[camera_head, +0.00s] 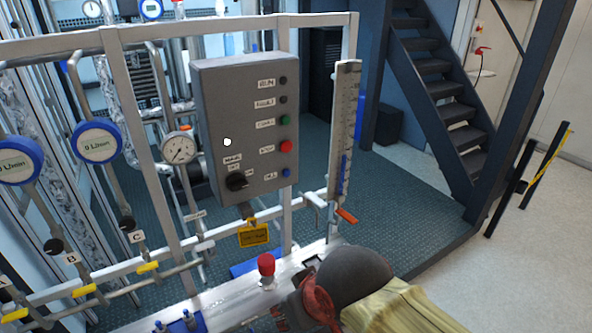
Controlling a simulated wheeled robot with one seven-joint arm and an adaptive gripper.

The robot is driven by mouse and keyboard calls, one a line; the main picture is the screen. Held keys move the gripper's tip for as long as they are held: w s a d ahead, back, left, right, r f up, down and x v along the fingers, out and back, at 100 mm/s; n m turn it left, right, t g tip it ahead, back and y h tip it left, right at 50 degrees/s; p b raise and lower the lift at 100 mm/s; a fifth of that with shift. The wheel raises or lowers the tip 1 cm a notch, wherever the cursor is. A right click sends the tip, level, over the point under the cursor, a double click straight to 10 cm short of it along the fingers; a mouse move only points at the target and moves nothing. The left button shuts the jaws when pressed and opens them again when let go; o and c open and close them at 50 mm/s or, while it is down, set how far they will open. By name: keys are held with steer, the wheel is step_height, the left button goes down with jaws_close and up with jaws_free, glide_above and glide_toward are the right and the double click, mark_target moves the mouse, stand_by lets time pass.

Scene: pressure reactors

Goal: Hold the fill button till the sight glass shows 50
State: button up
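A grey control box (222,120) hangs on the white frame. Down its right side are two dark buttons, a green button (285,120), a red button (286,146) and a small blue button (287,173). Their labels are too blurred to read surely, so I cannot tell which is the fill button. The sight glass (346,120) stands upright right of the box; a blue column (343,176) fills its lower part, below mid-height. Its scale numbers are unreadable. My gripper (282,318) is low at the bottom edge, apart from the box, partly cut off; its fingers are unclear.
A red-capped part (266,265) stands on the bench below. A round gauge (179,148) and blue-rimmed flow meters (97,142) are left. Stairs (437,85) rise behind right.

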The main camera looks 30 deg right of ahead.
steer(key=shift+c, duration=0.6)
jaws_close()
stand_by(1.0)
